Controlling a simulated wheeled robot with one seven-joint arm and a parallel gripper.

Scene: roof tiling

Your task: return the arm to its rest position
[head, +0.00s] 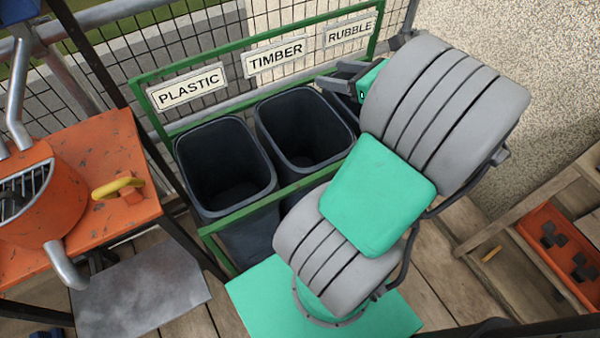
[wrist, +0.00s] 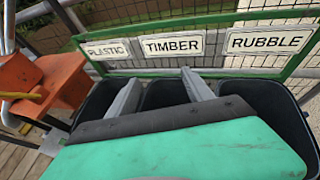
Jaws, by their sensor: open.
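My arm, grey and green, rises in the right half of the head view. It bends over toward the bins, with my gripper (head: 338,82) at its far end near the rubble sign. In the wrist view my gripper (wrist: 160,90) points at the bins, its two grey fingers apart with nothing between them. The rest position itself is not marked in either view.
Dark bins labelled PLASTIC (head: 225,165), TIMBER (head: 303,128) and RUBBLE (wrist: 262,100) stand in a green frame (head: 160,120) before a mesh fence. An orange bench (head: 120,150) with an orange machine (head: 40,205) is left. A rough wall (head: 545,80) and wooden rack (head: 530,205) are right.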

